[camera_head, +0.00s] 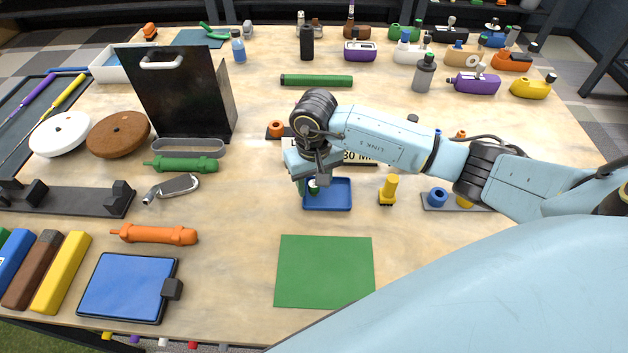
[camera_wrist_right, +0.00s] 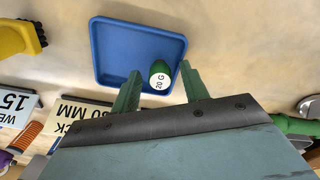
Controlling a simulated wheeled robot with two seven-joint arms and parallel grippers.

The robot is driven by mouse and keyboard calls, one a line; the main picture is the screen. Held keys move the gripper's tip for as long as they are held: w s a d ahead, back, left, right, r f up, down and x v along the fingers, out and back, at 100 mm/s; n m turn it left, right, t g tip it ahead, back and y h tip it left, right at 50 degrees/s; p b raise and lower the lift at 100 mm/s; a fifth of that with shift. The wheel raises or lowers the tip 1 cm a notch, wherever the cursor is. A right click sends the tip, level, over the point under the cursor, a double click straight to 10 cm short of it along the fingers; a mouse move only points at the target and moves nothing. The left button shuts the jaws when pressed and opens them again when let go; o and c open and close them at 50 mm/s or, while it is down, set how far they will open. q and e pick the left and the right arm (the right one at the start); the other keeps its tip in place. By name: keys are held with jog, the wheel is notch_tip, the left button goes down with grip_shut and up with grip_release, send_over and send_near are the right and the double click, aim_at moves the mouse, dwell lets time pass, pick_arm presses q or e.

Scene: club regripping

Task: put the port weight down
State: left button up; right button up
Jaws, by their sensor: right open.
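The port weight is a small green cylinder with a white face marked "20 G"; it shows in the right wrist view (camera_wrist_right: 160,74) and, partly hidden, in the head view (camera_head: 314,188). My right gripper (camera_wrist_right: 160,69) is open, one finger on each side of the weight, with a visible gap at least on the left. In the head view the right gripper (camera_head: 315,182) points down at the tray. My left gripper is not in view.
A yellow piece (camera_head: 389,189) stands just right of the tray. A sign (camera_head: 359,157) marked "80 MM" stands behind it. A green mat (camera_head: 325,271) lies clear in front. A black upright box (camera_head: 175,95) and a green tool (camera_head: 182,165) are to the left.

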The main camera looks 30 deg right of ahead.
notch_tip(320, 180, up, 12)
jog(key=shift+r, duration=0.15)
dwell(0.3)
